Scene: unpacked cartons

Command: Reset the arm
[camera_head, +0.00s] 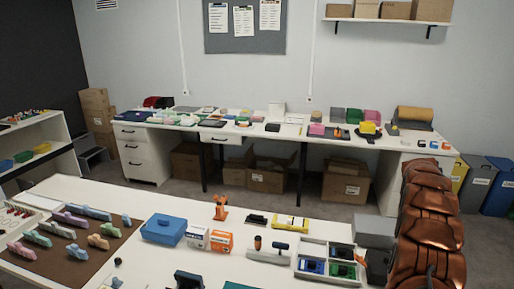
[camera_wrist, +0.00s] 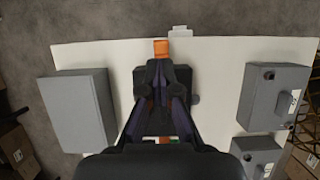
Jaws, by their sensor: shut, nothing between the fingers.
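My gripper (camera_wrist: 162,74) shows in the wrist view as a dark shape over the middle of a white tabletop (camera_wrist: 220,52). Its fingers are closed together and hold nothing. An orange piece (camera_wrist: 161,48) shows just past the fingertips. I cannot tell how far the fingertips are above the table. The gripper does not show in the head view.
Grey boxes stand left (camera_wrist: 78,110) and right (camera_wrist: 272,95) of my gripper in the wrist view. The near table in the head view holds a blue box (camera_head: 164,229), an orange stand (camera_head: 220,207) and a divided tray (camera_head: 300,268). A cluttered desk (camera_head: 140,131) stands behind.

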